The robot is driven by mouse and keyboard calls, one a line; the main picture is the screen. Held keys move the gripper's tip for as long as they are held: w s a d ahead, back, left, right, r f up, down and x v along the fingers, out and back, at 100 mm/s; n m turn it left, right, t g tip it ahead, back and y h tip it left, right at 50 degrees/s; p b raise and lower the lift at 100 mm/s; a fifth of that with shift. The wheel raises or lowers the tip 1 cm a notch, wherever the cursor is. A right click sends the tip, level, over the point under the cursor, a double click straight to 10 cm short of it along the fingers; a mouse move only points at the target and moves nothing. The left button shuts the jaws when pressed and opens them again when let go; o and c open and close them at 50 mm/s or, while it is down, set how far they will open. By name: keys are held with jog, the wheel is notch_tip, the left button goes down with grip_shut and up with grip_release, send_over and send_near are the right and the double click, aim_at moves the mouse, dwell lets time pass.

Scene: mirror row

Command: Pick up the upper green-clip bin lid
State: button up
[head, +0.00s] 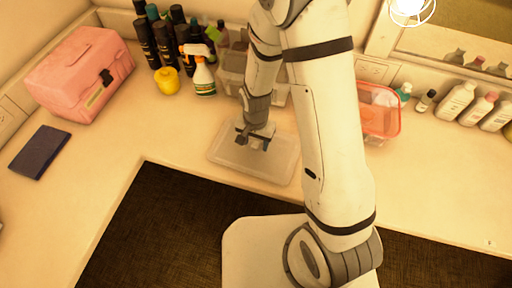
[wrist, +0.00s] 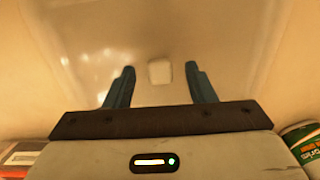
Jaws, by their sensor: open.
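A clear, flat lid (head: 225,156) lies on the counter near its front edge in the head view. In the wrist view the lid (wrist: 235,40) fills most of the picture, with a small pale square knob (wrist: 160,72) on it. My gripper (head: 254,144) is over the lid's middle. In the wrist view my open gripper (wrist: 161,73) has one finger on each side of the knob, apart from it. I cannot tell the height of the fingertips above the lid. No green clip shows on it, and I cannot tell whether another lid lies beneath.
A clear bin (head: 232,78) stands behind the lid, partly hidden by my arm. A red-rimmed bin (head: 380,112) stands to the right. Spray bottle (head: 203,78), yellow jar (head: 167,82), pink case (head: 80,72) and dark book (head: 40,152) are left. The counter left of the lid is clear.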

jog(key=shift+f, duration=0.1)
jog(key=c, duration=1)
jog(key=shift+c, duration=0.4)
